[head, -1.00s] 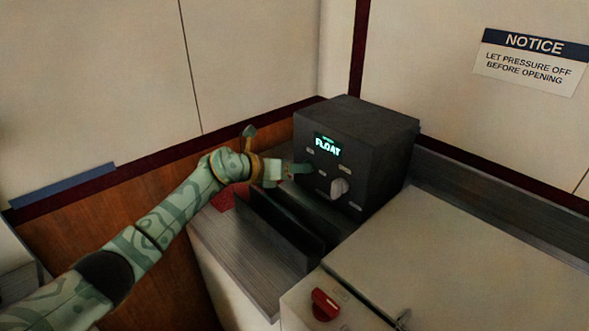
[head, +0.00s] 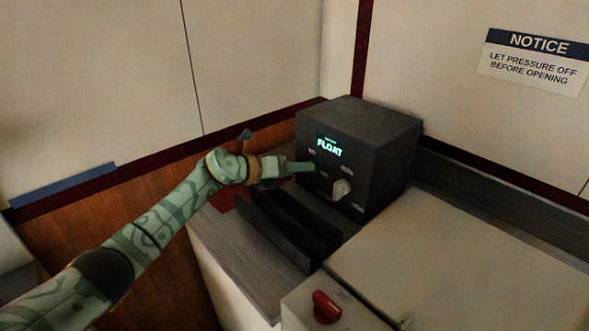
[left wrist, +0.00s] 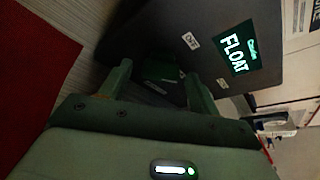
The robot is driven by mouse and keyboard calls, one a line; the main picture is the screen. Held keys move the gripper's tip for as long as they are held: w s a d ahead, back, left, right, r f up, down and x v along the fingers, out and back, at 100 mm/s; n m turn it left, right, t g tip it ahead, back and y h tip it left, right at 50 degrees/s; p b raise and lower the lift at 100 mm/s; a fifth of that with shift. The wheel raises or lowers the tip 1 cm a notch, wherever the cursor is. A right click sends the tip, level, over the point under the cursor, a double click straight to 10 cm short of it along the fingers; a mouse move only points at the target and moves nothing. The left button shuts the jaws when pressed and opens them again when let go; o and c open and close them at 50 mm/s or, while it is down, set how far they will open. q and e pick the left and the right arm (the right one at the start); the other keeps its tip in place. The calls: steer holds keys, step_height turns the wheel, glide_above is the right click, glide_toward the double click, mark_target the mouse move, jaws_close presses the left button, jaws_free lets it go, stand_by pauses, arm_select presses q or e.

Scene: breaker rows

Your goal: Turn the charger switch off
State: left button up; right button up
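The charger is a dark grey box (head: 385,150) in the corner, with a lit green display (head: 329,146) reading FLOAT; the display also shows in the left wrist view (left wrist: 236,52). A pale knob (head: 341,189) sits low on its front. My left gripper (head: 305,167) is at the left part of the front panel, below the display. In the left wrist view its two fingers (left wrist: 160,90) are apart. A dark green piece (left wrist: 160,71) shows between them; I cannot tell whether it is the switch or whether they touch it. My right gripper is not in view.
Black upright plates (head: 290,225) stand before the charger on the grey counter. A red mat (left wrist: 35,55) lies left of them. A pale cabinet top with a red knob (head: 326,307) is at the front right. A notice (head: 533,60) hangs on the wall.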

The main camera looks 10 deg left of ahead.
arm_select(q)
steer(key=p+v, duration=0.4)
steer(key=v, duration=1.2)
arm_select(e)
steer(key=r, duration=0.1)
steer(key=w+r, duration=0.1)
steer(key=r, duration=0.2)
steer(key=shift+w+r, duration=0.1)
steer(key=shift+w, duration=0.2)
arm_select(q)
steer(key=shift+s+a+r, duration=0.1)
steer(key=shift+s, duration=0.05)
